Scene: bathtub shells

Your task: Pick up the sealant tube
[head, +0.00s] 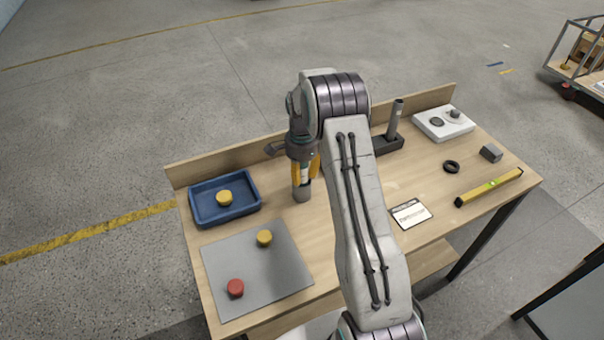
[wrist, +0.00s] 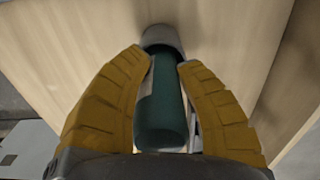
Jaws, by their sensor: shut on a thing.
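The sealant tube is a dark green cylinder with a grey end and a pale label; in the wrist view the tube (wrist: 162,115) lies between the two yellow fingers of my gripper (wrist: 163,62). My gripper is shut on it. In the head view my gripper (head: 304,168) points down over the back middle of the workbench, and the tube's grey end (head: 301,194) shows below the fingers. The tube looks upright. I cannot tell whether its lower end touches the bench top.
Left on the workbench (head: 330,235) are a blue tray (head: 207,211) with a yellow knob and a grey mat (head: 250,280) with yellow and red knobs. Right are a dark holder (head: 385,145), white block (head: 435,124), black ring (head: 451,167), yellow level (head: 489,187) and card (head: 410,214).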

